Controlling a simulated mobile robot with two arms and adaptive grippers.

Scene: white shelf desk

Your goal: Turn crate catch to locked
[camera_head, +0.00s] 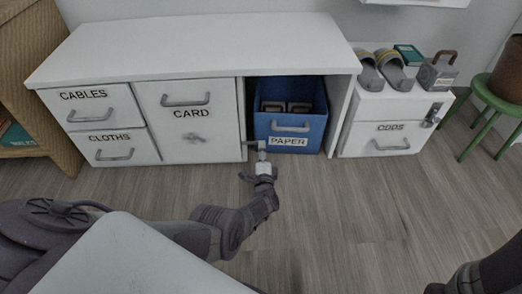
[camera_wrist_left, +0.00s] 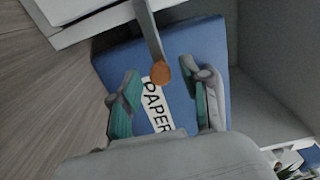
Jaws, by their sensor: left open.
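The blue crate (camera_head: 313,101) labelled PAPER sits in the open bay of the white desk, its handle facing out. The crate catch (camera_head: 250,142) is a grey bar at the crate's left edge, lying roughly level. In the left wrist view the catch (camera_wrist_left: 149,32) runs down to a round orange end, in front of the blue crate (camera_wrist_left: 190,45). My left gripper (camera_head: 262,153) is at the catch's free end, in front of the crate. In the left wrist view the left gripper (camera_wrist_left: 166,108) is open, with the orange end near the gap between its fingers. I cannot tell whether they touch.
A CARD door (camera_head: 192,97) with a handle and small knob is left of the crate, with CABLES and CLOTHS drawers beyond. An ODDS cabinet (camera_head: 366,125) carrying slippers and a grey box stands right. A green stool (camera_head: 481,112) is far right.

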